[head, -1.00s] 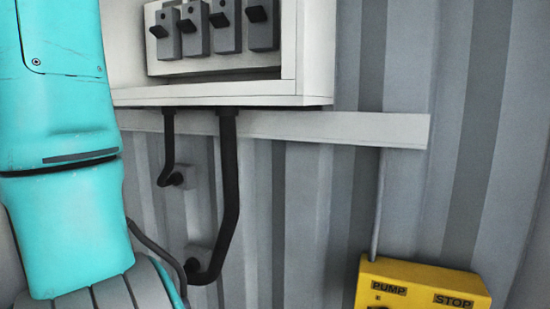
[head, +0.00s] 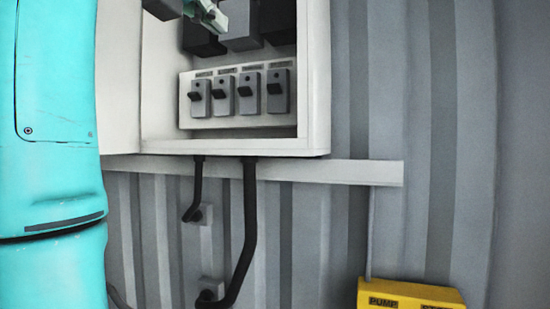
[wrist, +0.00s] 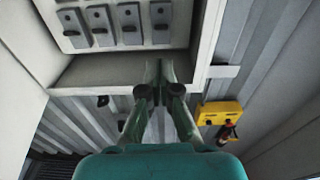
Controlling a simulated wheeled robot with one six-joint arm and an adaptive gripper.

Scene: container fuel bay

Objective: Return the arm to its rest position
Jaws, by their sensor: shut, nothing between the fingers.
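My gripper (wrist: 160,78) reaches forward in the middle of the wrist view, its two fingers together with nothing between them. Behind it is the bottom ledge of an open white electrical box (wrist: 110,72). In the head view, part of my gripper (head: 210,14) shows at the top edge, in front of the upper part of the white box (head: 315,90); the rest is cut off by the frame. My teal arm fills the left side of that view. A row of grey switches (head: 235,94) sits low inside the box, below my gripper in the picture.
Dark blocks (head: 240,22) are mounted above the switches. A pale rail (head: 330,171) and black conduits (head: 248,220) run below the box. A yellow pump/stop box (head: 410,294) sits at lower right; it also shows in the wrist view (wrist: 219,112). The corrugated wall right of the box is bare.

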